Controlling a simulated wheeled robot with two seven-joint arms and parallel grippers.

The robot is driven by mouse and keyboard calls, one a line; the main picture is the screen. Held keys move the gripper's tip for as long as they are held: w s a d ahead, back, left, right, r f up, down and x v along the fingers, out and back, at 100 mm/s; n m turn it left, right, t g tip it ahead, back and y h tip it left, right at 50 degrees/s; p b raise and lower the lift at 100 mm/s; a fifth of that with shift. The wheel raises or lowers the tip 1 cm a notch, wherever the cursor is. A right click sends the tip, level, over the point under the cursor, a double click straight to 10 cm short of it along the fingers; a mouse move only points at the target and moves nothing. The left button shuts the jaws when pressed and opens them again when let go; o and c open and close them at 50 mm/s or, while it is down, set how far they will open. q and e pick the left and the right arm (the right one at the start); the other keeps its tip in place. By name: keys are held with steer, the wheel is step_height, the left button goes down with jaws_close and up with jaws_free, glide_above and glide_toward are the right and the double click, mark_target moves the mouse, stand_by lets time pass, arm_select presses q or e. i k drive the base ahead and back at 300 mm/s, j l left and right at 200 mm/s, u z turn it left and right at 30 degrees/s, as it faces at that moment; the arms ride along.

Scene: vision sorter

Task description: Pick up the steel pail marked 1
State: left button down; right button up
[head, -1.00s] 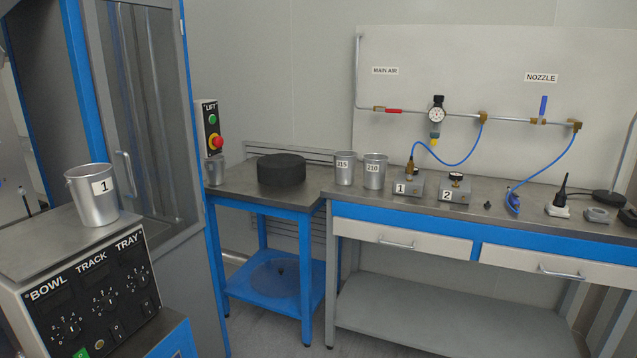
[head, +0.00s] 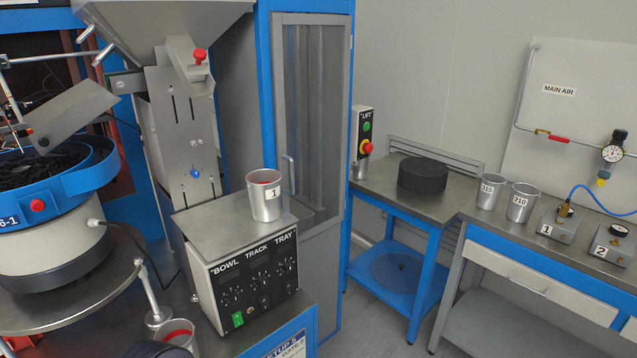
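The steel pail marked 1 (head: 265,203) stands upright on the flat grey top of the control box labelled BOWL, TRACK, TRAY. Its label faces me, and some red shows inside its rim. Neither of my grippers is in the head view.
The control box (head: 250,280) stands beside a hopper and chute (head: 180,120). A blue bowl feeder (head: 50,200) is at left. Another pail (head: 178,336) with red inside is at the bottom.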

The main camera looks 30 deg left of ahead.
mark_target(264, 186)
steer(key=u, duration=1.35)
steer(key=i+l+u, duration=0.1)
steer(key=u, duration=0.3)
steer(key=i+l+u, duration=0.1)
steer(key=l+u, duration=0.15)
steer(key=u, duration=0.15)
steer(key=l+u, duration=0.15)
steer(key=u, duration=0.2)
steer(key=l+u, duration=0.25)
steer(key=u, duration=0.15)
steer(key=i, duration=0.05)
